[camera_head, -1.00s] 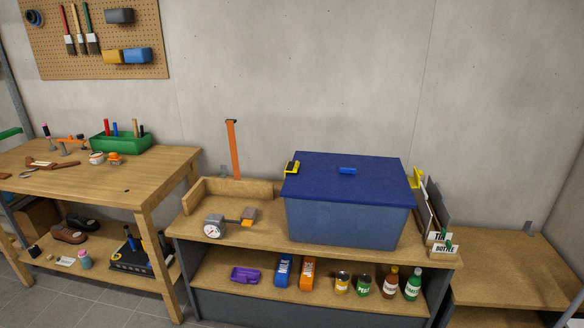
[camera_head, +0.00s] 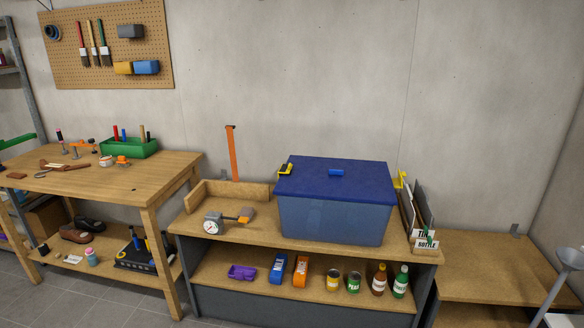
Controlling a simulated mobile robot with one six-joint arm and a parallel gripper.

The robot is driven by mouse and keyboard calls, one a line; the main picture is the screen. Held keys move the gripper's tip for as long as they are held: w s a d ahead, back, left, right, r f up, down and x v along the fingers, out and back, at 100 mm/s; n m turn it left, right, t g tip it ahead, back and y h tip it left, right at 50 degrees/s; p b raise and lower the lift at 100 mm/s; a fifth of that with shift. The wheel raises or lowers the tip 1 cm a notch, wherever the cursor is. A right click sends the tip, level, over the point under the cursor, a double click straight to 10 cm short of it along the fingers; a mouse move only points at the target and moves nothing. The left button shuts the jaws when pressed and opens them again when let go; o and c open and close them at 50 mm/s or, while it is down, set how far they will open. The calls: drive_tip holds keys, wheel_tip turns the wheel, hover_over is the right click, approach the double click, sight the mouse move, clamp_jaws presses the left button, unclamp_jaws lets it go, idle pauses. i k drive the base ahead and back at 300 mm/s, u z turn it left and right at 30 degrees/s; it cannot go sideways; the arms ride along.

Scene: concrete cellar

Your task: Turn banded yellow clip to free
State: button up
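A blue box (camera_head: 333,218) with a darker blue lid (camera_head: 350,180) stands on the shelf unit's top. A yellow clip with a dark band (camera_head: 285,169) sits at the lid's left edge. A second yellow clip (camera_head: 400,179) is at the lid's right side, partly hidden behind the box; I cannot tell whether it has a band. A small blue handle (camera_head: 337,172) lies on the lid. Whether either clip is locked or free is too small to tell. My gripper is not in view.
Left of the box on the wooden top (camera_head: 260,239) are a dial gauge (camera_head: 213,223) and an orange upright strip (camera_head: 231,153). Labelled dividers (camera_head: 424,240) stand close on the right. A workbench (camera_head: 150,180) stands left.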

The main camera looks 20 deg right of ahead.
sight(285, 169)
drive_tip(key=z, duration=0.9)
drive_tip(key=k, duration=0.15)
drive_tip(key=u, duration=2)
drive_tip(key=i, duration=2.15)
drive_tip(key=z, duration=0.4)
